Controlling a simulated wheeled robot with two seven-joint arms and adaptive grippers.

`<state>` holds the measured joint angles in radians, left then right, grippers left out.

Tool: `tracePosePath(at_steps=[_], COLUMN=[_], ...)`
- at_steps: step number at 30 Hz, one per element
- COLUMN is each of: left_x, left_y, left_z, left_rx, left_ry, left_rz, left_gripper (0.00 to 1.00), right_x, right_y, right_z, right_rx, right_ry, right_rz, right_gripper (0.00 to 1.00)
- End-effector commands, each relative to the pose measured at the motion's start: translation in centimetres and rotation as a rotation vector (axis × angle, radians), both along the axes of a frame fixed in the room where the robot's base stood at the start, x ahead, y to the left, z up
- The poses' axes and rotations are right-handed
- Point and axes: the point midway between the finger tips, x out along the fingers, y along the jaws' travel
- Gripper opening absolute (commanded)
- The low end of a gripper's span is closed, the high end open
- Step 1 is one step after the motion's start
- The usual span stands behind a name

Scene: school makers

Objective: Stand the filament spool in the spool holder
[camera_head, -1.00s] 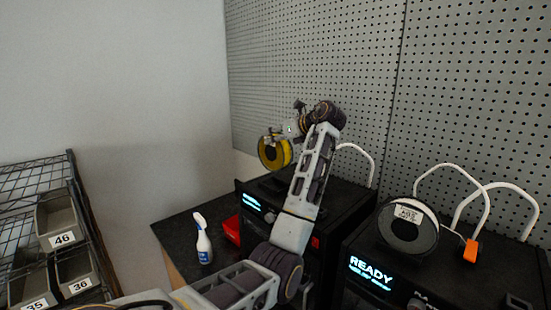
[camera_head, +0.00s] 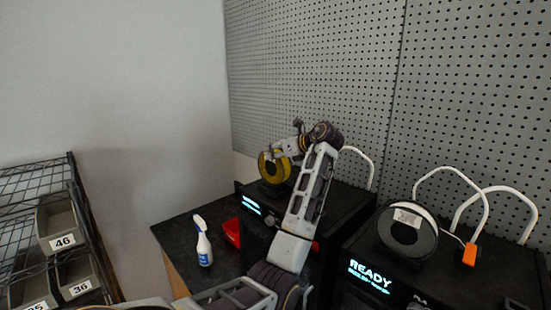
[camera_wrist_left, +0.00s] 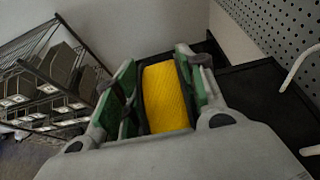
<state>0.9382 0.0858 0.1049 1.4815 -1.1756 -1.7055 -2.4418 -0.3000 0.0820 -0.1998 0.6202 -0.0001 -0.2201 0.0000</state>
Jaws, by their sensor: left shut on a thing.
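The yellow filament spool (camera_head: 265,169) with dark sides is upright above the top of the left black printer (camera_head: 345,205) in the head view. My left gripper (camera_head: 284,150) is shut on the spool near its upper right edge. In the left wrist view the yellow spool (camera_wrist_left: 165,98) sits between the green-padded fingers of that gripper (camera_wrist_left: 160,78). A dark base (camera_head: 272,187), which looks like the spool holder, shows right under the spool. I cannot tell whether the spool rests in it. My right gripper is not in view.
A second printer (camera_head: 362,265) reading READY stands at right, with a white-and-black spool (camera_head: 407,232) on top. White tubes (camera_head: 487,196) arch behind it. A spray bottle (camera_head: 203,243) and red bin (camera_head: 232,232) stand on the dark table. A pegboard (camera_head: 330,70) is behind.

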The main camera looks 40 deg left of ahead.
Motion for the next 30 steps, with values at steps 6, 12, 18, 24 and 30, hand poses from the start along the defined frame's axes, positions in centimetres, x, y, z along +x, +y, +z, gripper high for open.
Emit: tracePosePath(at_steps=[6,12,18,24,30], left_x=[0.0,0.0,0.0,0.0,0.0], left_y=[0.0,0.0,0.0,0.0,0.0], left_z=[-1.9,-2.5,-2.5,-2.8,-2.8], left_rx=[0.001,0.002,0.002,0.000,0.000], left_ry=[0.000,-0.001,-0.001,0.001,0.001], left_rz=[0.000,0.000,0.000,0.000,0.000], left_gripper=[0.00,0.00,0.00,0.43,0.61], right_x=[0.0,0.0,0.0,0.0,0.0], right_y=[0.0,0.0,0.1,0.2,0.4], right_z=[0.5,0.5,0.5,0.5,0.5], right_rx=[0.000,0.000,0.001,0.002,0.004], right_ry=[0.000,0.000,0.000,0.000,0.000], right_rz=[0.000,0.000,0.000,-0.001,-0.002], right_gripper=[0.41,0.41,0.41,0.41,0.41])
